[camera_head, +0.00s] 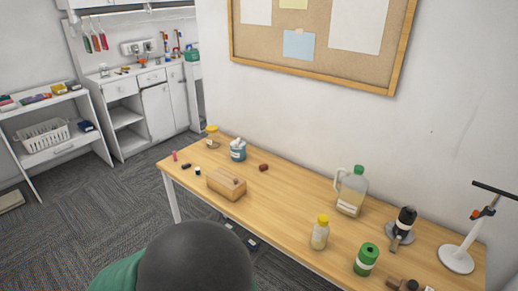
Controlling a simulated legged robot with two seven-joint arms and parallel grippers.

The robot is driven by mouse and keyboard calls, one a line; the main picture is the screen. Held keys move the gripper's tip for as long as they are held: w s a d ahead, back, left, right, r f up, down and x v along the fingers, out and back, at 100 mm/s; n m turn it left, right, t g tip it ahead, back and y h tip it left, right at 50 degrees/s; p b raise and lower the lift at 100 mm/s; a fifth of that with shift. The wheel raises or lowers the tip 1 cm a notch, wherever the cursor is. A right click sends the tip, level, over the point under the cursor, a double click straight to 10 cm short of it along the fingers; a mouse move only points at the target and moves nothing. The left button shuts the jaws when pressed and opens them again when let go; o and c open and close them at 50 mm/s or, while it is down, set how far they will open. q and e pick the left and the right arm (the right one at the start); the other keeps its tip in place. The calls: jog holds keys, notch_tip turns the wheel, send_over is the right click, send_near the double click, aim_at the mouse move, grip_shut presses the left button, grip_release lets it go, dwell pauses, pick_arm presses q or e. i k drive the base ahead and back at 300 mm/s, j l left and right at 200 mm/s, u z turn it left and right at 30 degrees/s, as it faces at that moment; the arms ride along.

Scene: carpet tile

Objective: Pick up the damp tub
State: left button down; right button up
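A small blue tub (238,151) with a pale top stands upright near the far left end of the wooden table. A green round tub (366,260) with a dark opening on top stands near the front right of the table. I cannot tell from this view which of the two is the damp tub. Neither of my grippers shows in the head view.
On the table (275,205) are a wooden box (227,184), a yellow-capped bottle (320,233), a large jug (351,191), a microscope-like device (403,227) and a stand (458,258). A yellow-lidded jar (212,137) stands left of the blue tub. The table's middle is mostly clear.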

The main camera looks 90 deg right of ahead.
aim_at(238, 154)
jog(key=z, duration=2.65)
jog(key=i+j, duration=0.75)
jog(key=i, duration=0.2)
jog(key=i+j+z, duration=0.1)
jog(key=i+j, duration=0.6)
jog(key=i, duration=0.3)
jog(key=i+j, duration=0.85)
jog(key=i+l+z, duration=0.05)
jog(key=i, duration=0.05)
